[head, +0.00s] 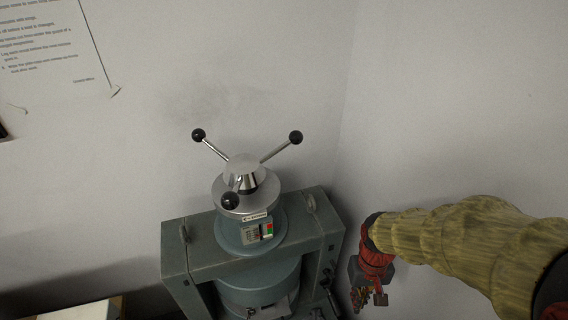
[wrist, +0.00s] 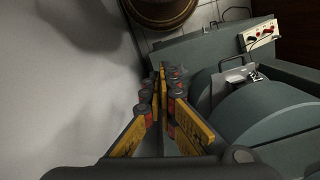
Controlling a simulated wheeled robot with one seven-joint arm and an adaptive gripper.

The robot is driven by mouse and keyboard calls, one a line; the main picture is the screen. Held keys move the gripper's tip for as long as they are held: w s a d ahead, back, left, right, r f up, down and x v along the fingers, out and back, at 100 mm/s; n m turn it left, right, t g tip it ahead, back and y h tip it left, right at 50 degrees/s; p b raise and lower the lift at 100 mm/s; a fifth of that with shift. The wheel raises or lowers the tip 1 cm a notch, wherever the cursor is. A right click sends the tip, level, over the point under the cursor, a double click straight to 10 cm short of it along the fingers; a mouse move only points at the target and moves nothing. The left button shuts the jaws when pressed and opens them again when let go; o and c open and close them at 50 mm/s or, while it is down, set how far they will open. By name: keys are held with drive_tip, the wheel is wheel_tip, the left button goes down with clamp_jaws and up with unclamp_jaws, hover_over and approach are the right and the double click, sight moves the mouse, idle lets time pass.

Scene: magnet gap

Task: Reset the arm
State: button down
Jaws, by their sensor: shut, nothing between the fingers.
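My arm (head: 450,235), in a mottled yellow-brown sleeve, reaches in from the right edge of the head view. My gripper (head: 370,296) hangs at its end, with red and dark parts, just right of the grey-green magnet (head: 187,262). In the wrist view my gripper (wrist: 163,90) shows two yellow fingers with dark and red pads, drawn together and empty. The magnet's rounded grey-green body (wrist: 265,110) lies to the right of the fingers there. The head view does not show clearly whether gripper and magnet touch.
A three-armed handwheel (head: 243,172) with black knobs tops the magnet. Walls meet in a corner behind it. A paper notice (head: 50,45) hangs upper left. The wrist view shows a brown round part (wrist: 160,10), a white panel (wrist: 258,34) with knobs, and pale wall on the left.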

drive_tip(key=s+r+t+b, duration=0.1)
drive_tip(key=s+r+t, duration=0.1)
drive_tip(key=r, duration=0.7)
drive_tip(key=s+r+t+b, duration=0.1)
drive_tip(key=r+t, duration=0.3)
drive_tip(key=r, duration=0.6)
drive_tip(key=shift+s+a+r+t, duration=0.2)
drive_tip(key=shift+s+t, duration=0.1)
drive_tip(key=shift+s, duration=0.3)
